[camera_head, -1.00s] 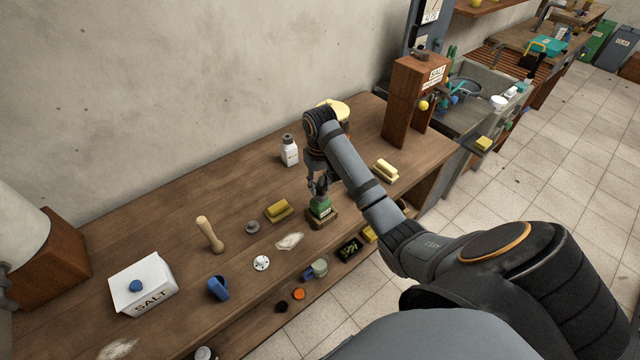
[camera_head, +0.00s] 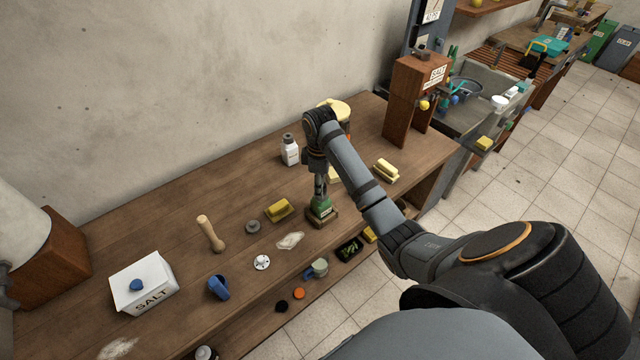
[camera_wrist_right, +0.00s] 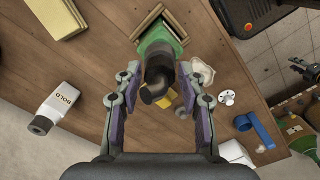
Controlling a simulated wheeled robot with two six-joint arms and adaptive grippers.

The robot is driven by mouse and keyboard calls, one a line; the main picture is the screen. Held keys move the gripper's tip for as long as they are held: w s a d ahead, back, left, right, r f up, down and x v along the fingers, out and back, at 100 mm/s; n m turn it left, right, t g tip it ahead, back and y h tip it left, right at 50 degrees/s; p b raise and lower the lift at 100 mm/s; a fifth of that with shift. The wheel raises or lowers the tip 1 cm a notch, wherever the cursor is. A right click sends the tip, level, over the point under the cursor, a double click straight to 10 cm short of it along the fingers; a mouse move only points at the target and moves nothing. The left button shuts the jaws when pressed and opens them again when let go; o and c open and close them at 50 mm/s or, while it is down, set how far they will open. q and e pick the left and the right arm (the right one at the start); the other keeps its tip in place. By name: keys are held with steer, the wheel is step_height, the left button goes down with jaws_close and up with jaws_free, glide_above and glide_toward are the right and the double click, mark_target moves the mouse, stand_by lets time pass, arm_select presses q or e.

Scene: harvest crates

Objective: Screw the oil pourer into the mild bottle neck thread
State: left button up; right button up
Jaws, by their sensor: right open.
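A green bottle (camera_head: 321,207) with a pale label stands in a wooden holder (camera_head: 318,221) near the front edge of the bench. In the right wrist view the green bottle (camera_wrist_right: 158,42) shows from above, with a dark pourer (camera_wrist_right: 157,88) over its neck. How far the pourer sits in the thread cannot be seen. My right gripper (camera_head: 320,184) is directly above the bottle. In the wrist view its fingers (camera_wrist_right: 161,95) are open on both sides of the pourer, with gaps visible.
A white bottle (camera_head: 290,151) stands behind. A yellow sponge (camera_head: 278,210), a grey lid (camera_head: 252,227) and a wooden pestle (camera_head: 209,233) lie left of the bottle. The bench's front edge is close.

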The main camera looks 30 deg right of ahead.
steer(key=shift+c, duration=0.4)
steer(key=c, duration=0.5)
steer(key=m, duration=0.6)
steer(key=shift+d+m, duration=0.1)
steer(key=shift+m, duration=0.3)
steer(key=m, duration=0.5)
steer(key=shift+d, duration=0.1)
steer(key=o, duration=0.6)
